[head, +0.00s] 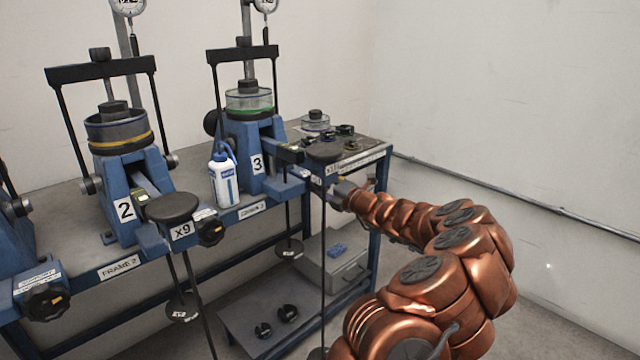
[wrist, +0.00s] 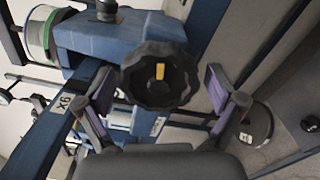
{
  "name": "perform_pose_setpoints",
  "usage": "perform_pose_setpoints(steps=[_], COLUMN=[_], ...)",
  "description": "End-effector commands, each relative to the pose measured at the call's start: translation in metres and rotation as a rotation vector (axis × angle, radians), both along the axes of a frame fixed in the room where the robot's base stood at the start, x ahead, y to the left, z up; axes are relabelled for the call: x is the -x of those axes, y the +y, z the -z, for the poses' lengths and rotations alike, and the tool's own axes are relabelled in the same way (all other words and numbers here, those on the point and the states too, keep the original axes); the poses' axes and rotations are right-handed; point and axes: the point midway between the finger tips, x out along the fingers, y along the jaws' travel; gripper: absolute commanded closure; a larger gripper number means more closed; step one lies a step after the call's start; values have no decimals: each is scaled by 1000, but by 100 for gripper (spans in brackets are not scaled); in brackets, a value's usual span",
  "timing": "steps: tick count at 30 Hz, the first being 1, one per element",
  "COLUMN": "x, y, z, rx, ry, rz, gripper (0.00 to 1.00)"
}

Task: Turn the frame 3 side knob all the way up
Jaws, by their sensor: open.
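Frame 3 (head: 255,150) is a blue lever frame with a "3" label, standing on the bench at centre. Its side knob (wrist: 150,88) is black and lobed with a yellow mark, facing the camera in the wrist view. The mark sits just above the knob's middle, roughly upright in that picture. My gripper (wrist: 160,80) is open, with one finger on each side of the knob. Gaps seem to show between the fingers and the rim. In the head view my gripper (head: 338,193) is at the bench's front right, and the knob is hidden there.
A white bottle (head: 223,178) stands between the frames. The floor right of the bench is clear.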

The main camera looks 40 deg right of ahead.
Motion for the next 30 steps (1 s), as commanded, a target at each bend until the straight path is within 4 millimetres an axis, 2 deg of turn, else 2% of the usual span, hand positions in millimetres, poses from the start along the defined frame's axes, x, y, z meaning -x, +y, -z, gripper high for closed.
perform_pose_setpoints(steps=[6,18,30], x=[20,55,58], y=[-1,1,2], z=[-6,-3,-1], rx=[-1,-1,0], ry=[-1,0,0], rz=[3,1,0], gripper=[6,6,6])
